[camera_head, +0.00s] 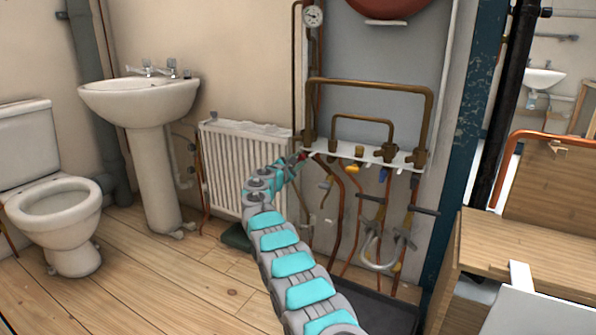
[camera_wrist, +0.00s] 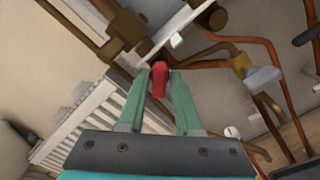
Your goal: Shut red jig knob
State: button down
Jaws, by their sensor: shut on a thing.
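The red jig knob (camera_wrist: 159,80) shows in the wrist view between the two green fingers of my gripper (camera_wrist: 160,84). My gripper is shut on it. In the head view only a small bit of the red knob (camera_head: 303,156) shows at the left end of the white pipe bracket (camera_head: 345,157), with my gripper (camera_head: 297,160) against it. The valve body behind the knob is mostly hidden by the fingers and the bracket.
A white radiator (camera_head: 243,165) stands just left of my gripper. A black tray (camera_head: 385,312) lies on the floor below.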

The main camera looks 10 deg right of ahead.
jog(key=shift+f+m, duration=0.15)
jog(key=shift+m, duration=4.05)
jog(key=shift+d, duration=0.1)
jog(key=c, duration=0.8)
grip_release()
jog(key=shift+s, duration=0.1)
